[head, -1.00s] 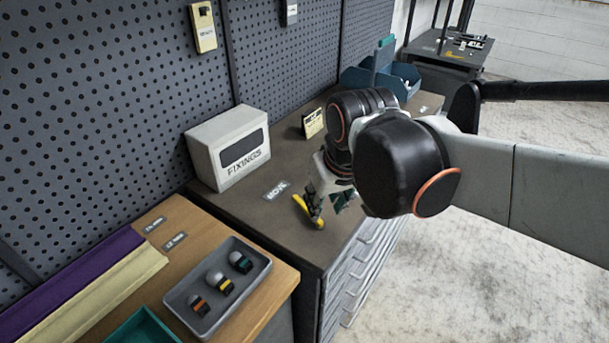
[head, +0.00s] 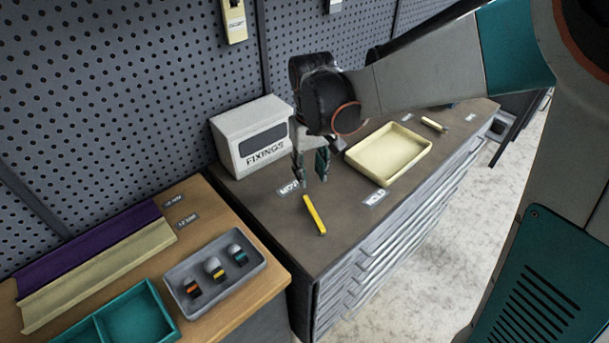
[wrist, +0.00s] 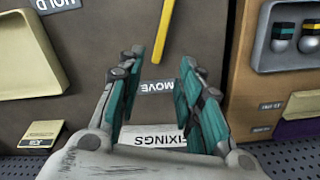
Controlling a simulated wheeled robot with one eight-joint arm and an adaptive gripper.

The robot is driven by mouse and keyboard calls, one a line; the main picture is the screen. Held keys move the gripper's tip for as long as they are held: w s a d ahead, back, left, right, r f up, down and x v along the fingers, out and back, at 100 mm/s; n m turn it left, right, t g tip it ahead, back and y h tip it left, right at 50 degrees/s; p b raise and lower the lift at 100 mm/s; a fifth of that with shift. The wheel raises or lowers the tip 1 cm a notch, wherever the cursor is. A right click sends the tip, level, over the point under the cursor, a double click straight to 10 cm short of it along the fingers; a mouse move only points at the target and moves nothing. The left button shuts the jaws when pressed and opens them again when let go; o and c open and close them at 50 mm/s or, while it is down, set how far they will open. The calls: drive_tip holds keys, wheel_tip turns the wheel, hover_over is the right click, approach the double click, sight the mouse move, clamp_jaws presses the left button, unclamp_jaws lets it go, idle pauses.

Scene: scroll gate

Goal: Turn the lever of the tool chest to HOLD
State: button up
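The lever is a yellow bar (head: 315,215) on the dark top of the tool chest (head: 270,215). It lies between the MOVE label (head: 288,188) and the HOLD label (head: 375,197), its far end nearer MOVE. My gripper (head: 310,180) is open and empty, above the chest top just behind the lever's far end. In the wrist view the lever (wrist: 163,30) shows just past my spread fingertips (wrist: 160,65), apart from both. The MOVE label (wrist: 157,87) shows between the fingers and the HOLD label (wrist: 50,4) at the top left.
A white FIXINGS box (head: 252,137) stands behind my gripper against the pegboard. A cream tray (head: 388,153) lies to the right on the chest. A wooden bench at the left holds a grey tray (head: 195,300) with several knobs and a teal tray (head: 130,320).

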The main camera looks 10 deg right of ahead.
sight(310, 205)
wheel_tip(310, 205, down, 12)
drive_tip(key=b, duration=0.3)
drive_tip(key=shift+r, duration=0.15)
clamp_jaws()
